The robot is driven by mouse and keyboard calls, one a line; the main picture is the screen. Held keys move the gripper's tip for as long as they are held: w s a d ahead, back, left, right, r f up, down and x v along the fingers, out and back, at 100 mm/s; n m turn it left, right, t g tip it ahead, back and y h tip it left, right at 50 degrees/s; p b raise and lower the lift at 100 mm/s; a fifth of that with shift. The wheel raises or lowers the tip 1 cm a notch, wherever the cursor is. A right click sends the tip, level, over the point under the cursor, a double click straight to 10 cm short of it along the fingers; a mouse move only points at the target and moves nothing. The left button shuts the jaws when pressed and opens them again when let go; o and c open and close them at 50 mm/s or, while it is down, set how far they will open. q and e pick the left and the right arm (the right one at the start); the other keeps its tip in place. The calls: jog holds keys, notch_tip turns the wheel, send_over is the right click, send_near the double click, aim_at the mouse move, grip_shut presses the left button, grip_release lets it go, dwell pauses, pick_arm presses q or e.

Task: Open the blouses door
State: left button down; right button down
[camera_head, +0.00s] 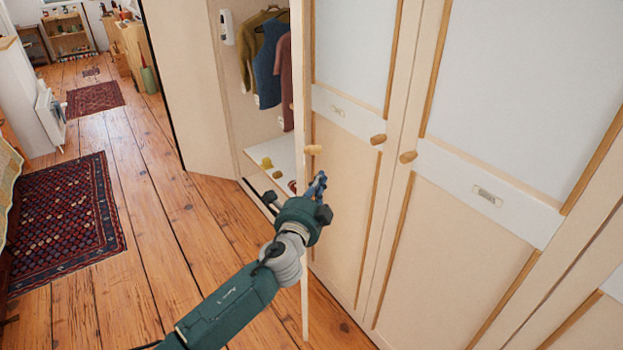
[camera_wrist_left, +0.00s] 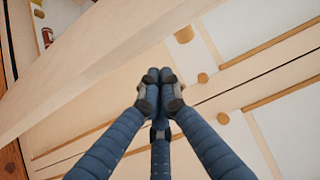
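A cream wardrobe has several panelled doors with wooden knobs; the label text on them is too small to read, so I cannot tell which is the blouses door. One door (camera_head: 304,250) stands ajar, seen almost edge-on, with a knob (camera_head: 313,150) on its right face; its edge crosses the upper left of the left wrist view (camera_wrist_left: 95,60). My left gripper (camera_head: 320,182) is just below that knob in the head view, beside the door. In the left wrist view its blue fingers (camera_wrist_left: 160,75) are together with nothing seen between them. My right gripper is not in view.
Clothes (camera_head: 268,60) hang in the open compartment above a white shelf (camera_head: 275,160). Another door (camera_head: 190,90) is swung wide at the left. Two doors at the right, with knobs (camera_head: 378,139) and (camera_head: 408,157), look shut. The wooden floor (camera_head: 150,220) is clear, with rugs further left.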

pick_arm(q)
jog(key=shift+s+a+r, duration=0.15)
jog(key=shift+a, duration=0.9)
